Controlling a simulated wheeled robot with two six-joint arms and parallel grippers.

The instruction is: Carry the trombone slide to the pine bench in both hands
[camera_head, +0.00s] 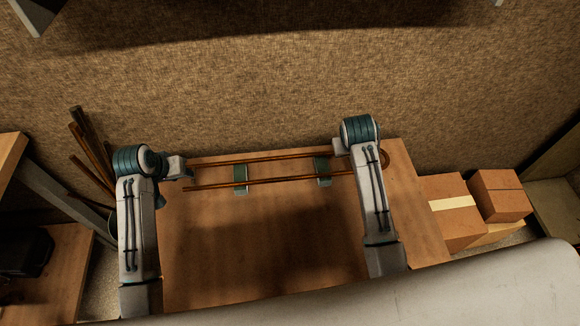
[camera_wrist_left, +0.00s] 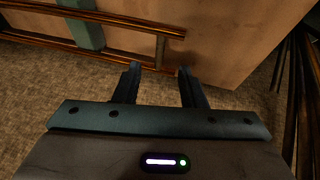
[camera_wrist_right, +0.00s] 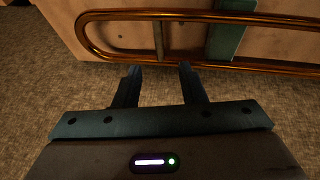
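The trombone slide (camera_head: 262,181) is two long parallel coppery tubes, lying across two green rests (camera_head: 240,179) (camera_head: 322,170) on a wooden bench top (camera_head: 260,230). My left gripper (camera_head: 188,170) is at the slide's left end; in the left wrist view its fingers (camera_wrist_left: 158,72) are open, just short of the tubes (camera_wrist_left: 110,20) and a crossbar. My right gripper is mostly hidden behind its arm in the head view. In the right wrist view its open fingers (camera_wrist_right: 158,68) are close to the near tube by the rounded bend (camera_wrist_right: 82,35); contact cannot be told.
Cardboard boxes (camera_head: 455,212) stand right of the bench. Brown rods (camera_head: 90,145) lean in a bin at left. Another wooden surface (camera_head: 60,265) with a dark object (camera_head: 25,252) is at lower left. The bench's middle is bare.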

